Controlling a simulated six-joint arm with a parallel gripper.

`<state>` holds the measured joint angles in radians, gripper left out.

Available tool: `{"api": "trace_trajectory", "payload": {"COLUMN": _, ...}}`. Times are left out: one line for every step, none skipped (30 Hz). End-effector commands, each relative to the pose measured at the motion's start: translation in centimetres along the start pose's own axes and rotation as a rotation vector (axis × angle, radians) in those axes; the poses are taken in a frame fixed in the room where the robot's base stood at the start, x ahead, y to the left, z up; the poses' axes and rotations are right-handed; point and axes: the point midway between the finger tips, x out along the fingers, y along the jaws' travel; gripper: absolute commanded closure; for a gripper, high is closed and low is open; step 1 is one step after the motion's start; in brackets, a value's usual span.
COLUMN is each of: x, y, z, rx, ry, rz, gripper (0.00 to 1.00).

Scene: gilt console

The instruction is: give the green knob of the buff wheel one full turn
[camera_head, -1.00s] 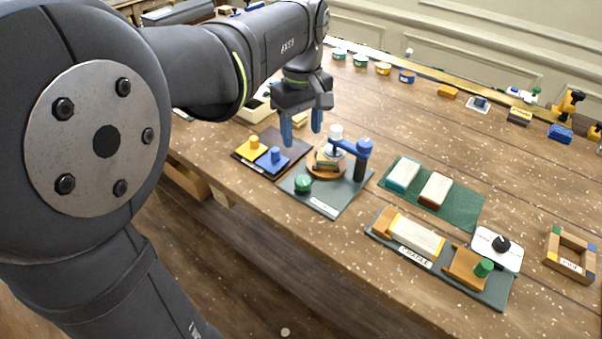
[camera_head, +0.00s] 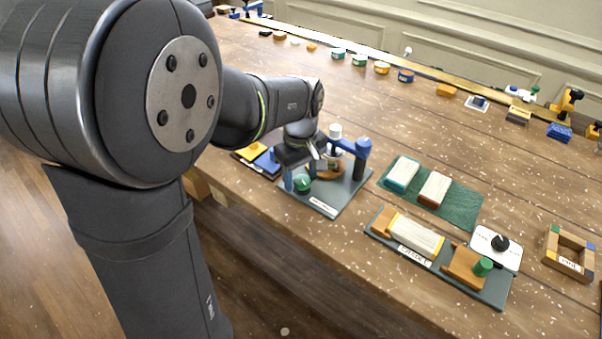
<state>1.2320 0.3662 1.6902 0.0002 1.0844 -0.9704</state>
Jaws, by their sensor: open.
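A green round knob (camera_head: 302,185) sits on the grey base plate (camera_head: 325,207) of a small station near the table's front edge. A blue post with a side arm (camera_head: 361,158) and a round orange-brown piece stand on the same plate, partly hidden behind my gripper. I cannot clearly make out the buff wheel itself. My gripper (camera_head: 299,177) is open, pointing down at the green knob. One blue finger shows at the knob's left; the other is mostly hidden. I cannot tell whether the fingers touch the knob.
A dark tray with yellow and blue blocks (camera_head: 267,161) lies to the left. To the right are a green mat (camera_head: 455,207) with two blocks and a plate with a wooden block and another green knob (camera_head: 483,266). A white dial plate (camera_head: 508,255) and wooden frame (camera_head: 571,269) lie further right.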

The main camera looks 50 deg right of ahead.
Motion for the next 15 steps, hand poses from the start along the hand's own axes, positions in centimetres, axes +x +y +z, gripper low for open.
{"api": "trace_trajectory", "payload": {"x": -0.01, "y": 0.0, "z": 0.0, "rx": 0.0, "ry": 0.0, "rz": 0.0, "gripper": 0.45}}
{"api": "trace_trajectory", "payload": {"x": -0.02, "y": 0.0, "z": 0.0, "rx": 0.0, "ry": 0.0, "rz": 0.0, "gripper": 0.45}}
{"api": "trace_trajectory", "payload": {"x": -0.02, "y": 0.0, "z": 0.0, "rx": 0.0, "ry": 0.0, "rz": 0.0, "gripper": 0.51}}
{"api": "trace_trajectory", "payload": {"x": -0.03, "y": 0.01, "z": 0.0, "rx": 0.0, "ry": 0.0, "rz": 0.0, "gripper": 0.56}}
{"api": "trace_trajectory", "payload": {"x": -0.03, "y": 0.01, "z": 0.0, "rx": 0.0, "ry": 0.0, "rz": 0.0, "gripper": 0.62}}
{"api": "trace_trajectory", "payload": {"x": -0.03, "y": 0.01, "z": 0.0, "rx": 0.0, "ry": 0.0, "rz": 0.0, "gripper": 0.7}}
{"api": "trace_trajectory", "payload": {"x": -0.04, "y": 0.01, "z": -0.01, "rx": 0.0, "ry": 0.0, "rz": 0.0, "gripper": 0.76}}
{"api": "trace_trajectory", "payload": {"x": -0.04, "y": 0.01, "z": -0.01, "rx": 0.0, "ry": 0.0, "rz": 0.0, "gripper": 0.82}}
{"api": "trace_trajectory", "payload": {"x": -0.04, "y": 0.01, "z": -0.01, "rx": 0.0, "ry": 0.0, "rz": 0.0, "gripper": 0.9}}
{"api": "trace_trajectory", "payload": {"x": -0.04, "y": 0.01, "z": -0.01, "rx": 0.0, "ry": 0.0, "rz": 0.0, "gripper": 0.9}}
{"api": "trace_trajectory", "payload": {"x": -0.05, "y": 0.01, "z": -0.01, "rx": 0.0, "ry": 0.0, "rz": 0.0, "gripper": 0.9}}
{"api": "trace_trajectory", "payload": {"x": -0.05, "y": 0.01, "z": -0.01, "rx": 0.001, "ry": 0.0, "rz": 0.0, "gripper": 0.9}}
{"api": "trace_trajectory", "payload": {"x": -0.05, "y": 0.01, "z": -0.01, "rx": 0.002, "ry": 0.0, "rz": 0.0, "gripper": 0.9}}
{"api": "trace_trajectory", "payload": {"x": -0.05, "y": 0.01, "z": -0.01, "rx": 0.004, "ry": 0.0, "rz": 0.0, "gripper": 0.9}}
{"api": "trace_trajectory", "payload": {"x": -0.05, "y": 0.02, "z": -0.01, "rx": 0.008, "ry": 0.0, "rz": 0.0, "gripper": 0.9}}
